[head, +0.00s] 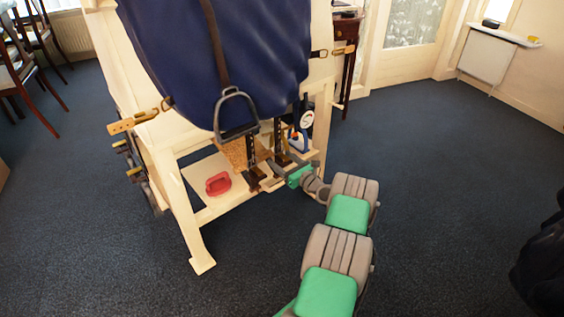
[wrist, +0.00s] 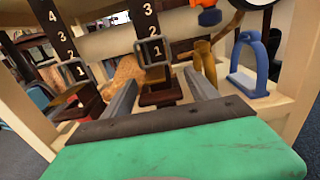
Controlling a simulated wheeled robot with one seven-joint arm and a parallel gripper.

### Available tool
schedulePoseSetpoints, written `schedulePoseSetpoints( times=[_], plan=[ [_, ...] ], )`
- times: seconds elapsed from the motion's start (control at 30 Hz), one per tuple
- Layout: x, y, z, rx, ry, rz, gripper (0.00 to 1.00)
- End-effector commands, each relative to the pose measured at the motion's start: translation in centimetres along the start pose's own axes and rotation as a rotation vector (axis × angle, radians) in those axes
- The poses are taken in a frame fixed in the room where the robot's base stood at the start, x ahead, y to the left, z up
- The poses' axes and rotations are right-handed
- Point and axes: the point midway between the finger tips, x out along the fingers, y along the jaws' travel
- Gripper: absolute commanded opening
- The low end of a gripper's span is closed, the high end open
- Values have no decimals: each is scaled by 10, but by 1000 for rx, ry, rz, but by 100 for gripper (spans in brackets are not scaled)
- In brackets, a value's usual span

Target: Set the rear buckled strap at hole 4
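Two dark straps with white hole numbers hang side by side under the saddle rack. In the wrist view the left strap (wrist: 54,28) shows 1 to 4, with a metal buckle frame around 1. I cannot tell which strap is the rear one. My gripper (wrist: 162,84) is open, its fingers on either side of the right strap's lower end; contact is unclear. In the head view my gripper (head: 282,167) is beside the straps.
The pale wooden rack (head: 181,205) carries a navy cover (head: 260,45) with a hanging stirrup (head: 236,113). A red handled item (head: 218,184) lies on the lower shelf. A blue item (wrist: 250,62) stands right of my fingers. Dark carpet is open to the right.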

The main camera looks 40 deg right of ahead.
Motion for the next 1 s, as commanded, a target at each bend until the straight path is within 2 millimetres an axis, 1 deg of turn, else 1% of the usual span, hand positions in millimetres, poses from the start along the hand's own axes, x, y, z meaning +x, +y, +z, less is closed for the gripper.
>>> schedulePoseSetpoints(
  times=[0.03, 0.07, 0.8, 1.0],
  plan=[
    [0, 0, 0, 0, 0, 0, 63],
    [0, 0, 0, 0, 0, 0, 60],
    [0, 1, -1, 0, 1, 1, 0],
    [0, 1, -1, 0, 1, 1, 0]
  ],
)
